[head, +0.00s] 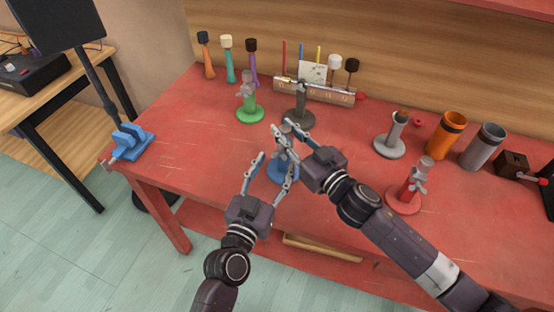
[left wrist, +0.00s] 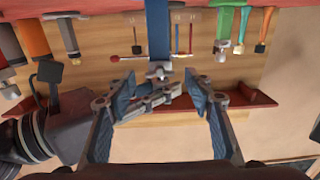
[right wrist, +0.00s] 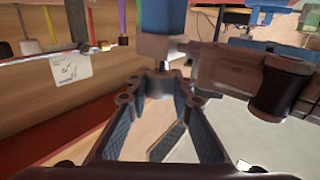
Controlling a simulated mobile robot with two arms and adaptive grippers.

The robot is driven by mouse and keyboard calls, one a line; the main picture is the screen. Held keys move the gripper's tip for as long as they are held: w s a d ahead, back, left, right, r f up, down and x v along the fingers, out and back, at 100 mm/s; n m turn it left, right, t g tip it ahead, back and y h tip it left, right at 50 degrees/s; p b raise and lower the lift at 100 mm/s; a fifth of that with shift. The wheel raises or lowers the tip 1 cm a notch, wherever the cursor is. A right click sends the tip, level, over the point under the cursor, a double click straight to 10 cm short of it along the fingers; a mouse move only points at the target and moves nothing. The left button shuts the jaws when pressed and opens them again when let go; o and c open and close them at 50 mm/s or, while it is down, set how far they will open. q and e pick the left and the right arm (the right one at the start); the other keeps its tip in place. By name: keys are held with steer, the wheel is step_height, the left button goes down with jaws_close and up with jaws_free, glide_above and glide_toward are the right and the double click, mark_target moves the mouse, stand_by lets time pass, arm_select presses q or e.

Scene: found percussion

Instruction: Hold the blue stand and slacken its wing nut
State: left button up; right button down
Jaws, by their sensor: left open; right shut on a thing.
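The blue stand (head: 283,172) stands on the red table near its front edge, partly hidden by both grippers. In the left wrist view its blue column (left wrist: 158,30) comes down from the top, with the grey wing nut (left wrist: 158,71) at its end. My left gripper (head: 276,163) is open, its fingers spread to either side of the stand. My right gripper (head: 281,126) is at the stand's upper part. In the right wrist view its fingertips (right wrist: 159,78) close in just below the blue column (right wrist: 162,18), apparently on the wing nut, which the fingers partly hide.
A green stand (head: 250,113), a dark stand (head: 299,118), a grey stand (head: 390,146) and a red stand (head: 404,199) stand around. A wooden rack (head: 315,92) is behind. Orange (head: 446,137) and grey (head: 483,147) cups are right. A blue clamp (head: 130,141) sits at the left corner; the front-left tabletop is clear.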

mark_target(280, 154)
arm_select(q)
steer(key=shift+x, duration=1.15)
steer(key=c, duration=1.2)
